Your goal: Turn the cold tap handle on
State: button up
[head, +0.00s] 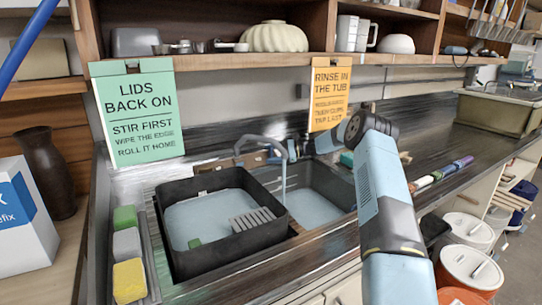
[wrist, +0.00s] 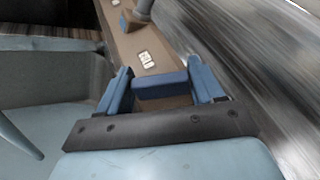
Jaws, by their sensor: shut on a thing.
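In the wrist view, my gripper (wrist: 162,88) has its two blue fingers on either side of a blue block-like handle (wrist: 160,90), pressed against it. The handle sits over a brown tap deck (wrist: 155,62) with a small white label (wrist: 146,59). A grey tap post (wrist: 143,8) rises farther along the deck. In the head view, the grey tap (head: 265,142) arches over the sink; a thin pale strip hangs below its spout, and I cannot tell whether it is water.
A black tub (head: 162,222) with water and a grey rack (head: 252,219) stands in the left basin. Green, grey and yellow sponges (head: 129,280) line the left edge. Markers (head: 442,172) lie on the right counter. Two hanging signs (head: 137,115) and a shelf are above.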

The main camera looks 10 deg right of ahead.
jog(key=shift+f, duration=0.15)
jog(key=o, duration=1)
jog(key=shift+c, duration=0.2)
jog(key=shift+d, duration=0.15)
